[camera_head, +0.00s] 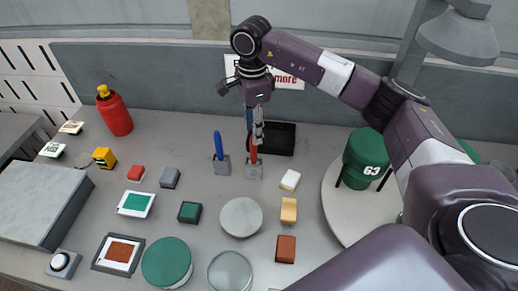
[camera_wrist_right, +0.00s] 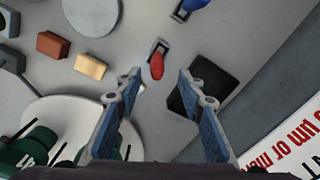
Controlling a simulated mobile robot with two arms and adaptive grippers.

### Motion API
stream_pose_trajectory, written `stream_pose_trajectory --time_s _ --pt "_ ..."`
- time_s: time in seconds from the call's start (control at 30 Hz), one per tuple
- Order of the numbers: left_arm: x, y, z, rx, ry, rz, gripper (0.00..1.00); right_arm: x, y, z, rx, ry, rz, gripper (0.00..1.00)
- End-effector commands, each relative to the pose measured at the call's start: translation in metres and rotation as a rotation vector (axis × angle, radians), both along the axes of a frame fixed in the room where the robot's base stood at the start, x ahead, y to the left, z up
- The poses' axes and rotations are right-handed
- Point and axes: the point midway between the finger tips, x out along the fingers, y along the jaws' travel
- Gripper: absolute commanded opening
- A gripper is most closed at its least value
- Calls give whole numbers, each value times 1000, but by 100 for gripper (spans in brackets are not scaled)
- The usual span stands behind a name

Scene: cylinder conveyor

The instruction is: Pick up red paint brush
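The red paint brush (camera_head: 253,155) stands upright in a small grey holder (camera_head: 254,171) on the table. In the right wrist view the red brush (camera_wrist_right: 157,67) shows between and beyond the fingertips, with its holder (camera_wrist_right: 158,47) behind it. My right gripper (camera_head: 256,138) points down just above the brush. In the right wrist view the right gripper (camera_wrist_right: 159,82) is open, with its blue-padded fingers on either side and nothing held. In the head view the fingers partly overlap the brush top. My left gripper is not in view.
A blue brush (camera_head: 218,145) stands in its own holder close to the left. A black tray (camera_head: 281,138) lies just right of the red brush. A white round stand (camera_head: 341,212) with a green item (camera_head: 366,152) is farther right. Several small blocks and discs cover the front table.

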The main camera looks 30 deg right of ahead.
Motion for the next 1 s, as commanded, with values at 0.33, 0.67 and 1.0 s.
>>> stream_pose_trajectory --time_s 0.33,0.67,1.0 --pt "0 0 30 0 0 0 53 -3 2 -37 3 7 -1 36" --pt "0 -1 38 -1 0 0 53 -1 2 -68 3 0 -1 36" --pt "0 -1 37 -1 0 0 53 -1 2 -68 4 0 -1 15"
